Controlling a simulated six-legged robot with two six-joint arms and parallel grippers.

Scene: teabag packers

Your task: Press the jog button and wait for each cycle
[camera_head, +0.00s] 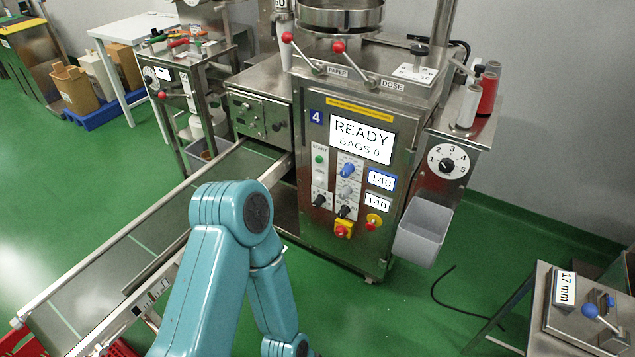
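The packing machine (345,245) stands at the centre with a steel front panel and a blue number 4 plate. Its screen (361,139) reads READY, BAGS 0. A green button (320,159) sits under the START label. A small label below it may read JOG, but its button is too small to tell apart. One of my teal arms rises from the bottom edge, left of the panel, and bends back down out of the frame. Neither of my grippers is in view, so I cannot tell their state.
A conveyor (135,245) runs from the machine to the lower left. A grey bin (423,232) hangs at the machine's right side. Red and yellow stop switches (343,229) sit low on the panel. A small 17 mm bench unit (580,318) stands at lower right.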

